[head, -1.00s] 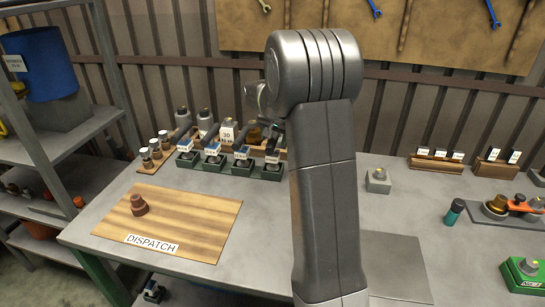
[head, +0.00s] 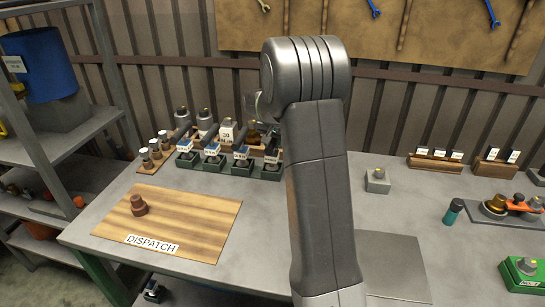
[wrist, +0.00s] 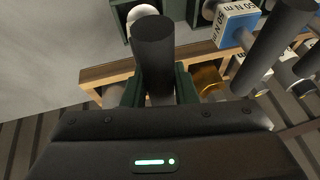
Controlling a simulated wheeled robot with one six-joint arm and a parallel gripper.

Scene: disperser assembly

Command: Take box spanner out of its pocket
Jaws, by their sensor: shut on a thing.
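My gripper (wrist: 158,90) is shut on a dark cylindrical shaft (wrist: 153,45), which I take to be the box spanner. The shaft stands between the dark green jaws in the wrist view, with its round end towards the camera. Its lower part and any pocket around it are hidden by the jaws and the gripper body. In the head view my arm covers the gripper and the held piece, near the right end of the tool row at the back of the bench.
Close on the right in the wrist view are another dark handle (wrist: 275,45) and a blue-and-white 50 N m block (wrist: 236,22). A wooden rail (wrist: 105,72) runs beside the jaws.

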